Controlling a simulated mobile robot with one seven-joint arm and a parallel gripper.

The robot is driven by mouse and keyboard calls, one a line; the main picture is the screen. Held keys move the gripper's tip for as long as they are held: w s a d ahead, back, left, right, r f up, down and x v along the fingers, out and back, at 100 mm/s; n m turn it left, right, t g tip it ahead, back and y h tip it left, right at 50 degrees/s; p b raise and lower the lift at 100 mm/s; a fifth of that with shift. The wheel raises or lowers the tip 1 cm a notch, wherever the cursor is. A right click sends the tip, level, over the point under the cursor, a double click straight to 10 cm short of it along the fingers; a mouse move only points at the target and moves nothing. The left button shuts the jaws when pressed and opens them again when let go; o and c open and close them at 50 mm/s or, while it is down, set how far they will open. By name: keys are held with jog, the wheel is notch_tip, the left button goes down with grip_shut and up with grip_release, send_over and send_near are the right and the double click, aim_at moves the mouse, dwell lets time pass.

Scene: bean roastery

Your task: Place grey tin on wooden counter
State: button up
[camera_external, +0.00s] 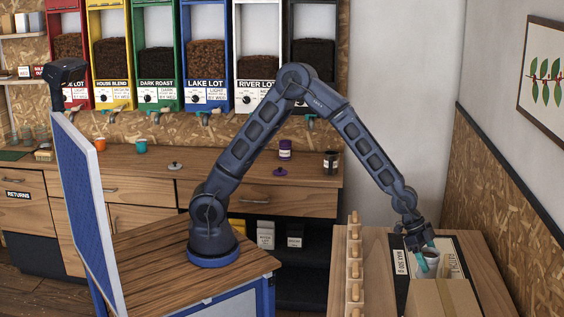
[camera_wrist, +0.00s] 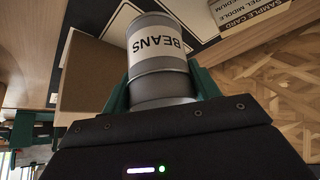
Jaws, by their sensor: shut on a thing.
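The grey tin (camera_wrist: 150,90) has a white label reading BEANS. My gripper (camera_wrist: 162,85) is shut on it, with one green finger on each side. In the external view my gripper (camera_external: 427,262) is at the right over a wood-topped table (camera_external: 376,262), with the tin (camera_external: 432,257) between its fingers, partly hidden. I cannot tell whether the tin touches the surface below. The long wooden counter (camera_external: 118,164) with drawers runs along the back wall, away from my gripper.
A cardboard box (camera_external: 443,298) stands close beside the tin. A dark printed mat (camera_external: 465,247) lies under this area. A wooden peg rack (camera_external: 354,270) stands to the left.

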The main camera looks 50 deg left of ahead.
aim_at(425, 276)
jog(key=shift+f, duration=3.35)
jog(key=shift+f, duration=0.1)
jog(key=o, duration=1)
